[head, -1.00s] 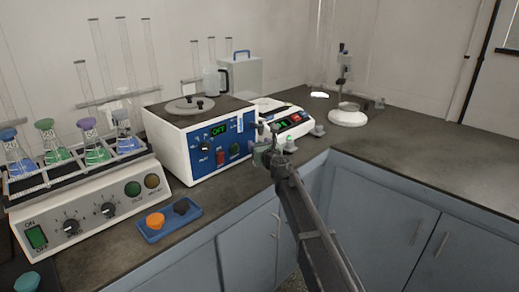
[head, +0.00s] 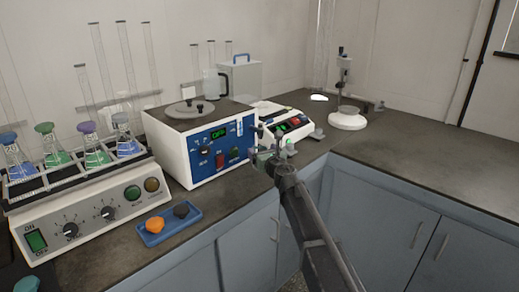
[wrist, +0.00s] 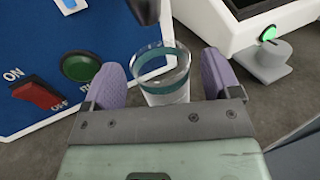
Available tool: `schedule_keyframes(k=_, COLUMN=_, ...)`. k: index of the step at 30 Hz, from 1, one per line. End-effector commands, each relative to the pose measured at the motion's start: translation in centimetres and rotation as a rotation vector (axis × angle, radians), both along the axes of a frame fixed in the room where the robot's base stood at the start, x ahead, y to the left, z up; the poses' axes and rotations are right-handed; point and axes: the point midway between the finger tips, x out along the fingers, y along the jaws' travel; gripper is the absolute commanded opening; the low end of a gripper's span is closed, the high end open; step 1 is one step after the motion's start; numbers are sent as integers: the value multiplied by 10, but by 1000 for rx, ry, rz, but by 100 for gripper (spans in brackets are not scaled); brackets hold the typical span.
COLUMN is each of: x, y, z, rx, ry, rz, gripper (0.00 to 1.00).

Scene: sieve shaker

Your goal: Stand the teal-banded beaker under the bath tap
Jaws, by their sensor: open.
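The teal-banded beaker (wrist: 165,88) is clear glass and stands upright on the counter in the wrist view, close to the front of the bath. It is between the two purple fingers of my gripper (wrist: 165,82), which is open, with a small gap on each side. A dark tap end (wrist: 145,10) hangs over the beaker's far side; I cannot tell if it is centred above it. In the head view my gripper (head: 268,158) is low at the right front corner of the white bath (head: 175,140) with its blue panel. The beaker is not clearly seen there.
A shaker (head: 90,195) with several flasks and a blue tray (head: 170,222) are at the left. The counter at the right (head: 440,150) is clear.

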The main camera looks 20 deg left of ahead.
Motion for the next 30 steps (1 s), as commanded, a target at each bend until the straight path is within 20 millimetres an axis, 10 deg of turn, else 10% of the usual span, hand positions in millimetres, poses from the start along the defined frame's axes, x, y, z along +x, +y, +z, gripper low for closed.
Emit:
schedule_keyframes(k=9, x=-60, y=-56, z=0, rx=0, ry=0, rz=0, gripper=83)
schedule_keyframes(k=20, x=-61, y=-72, z=1, rx=39, ry=27, rz=-37, gripper=83)
schedule_keyframes(k=23, x=-50, y=-128, z=2, rx=233, ry=159, rz=-213, gripper=83)
schedule_keyframes(k=27, x=-53, y=-285, z=-23, rx=832, ry=504, rz=-703, gripper=83)
schedule_keyframes(k=30, x=-102, y=-398, z=-75, rx=1388, ry=753, rz=-1142, gripper=83)
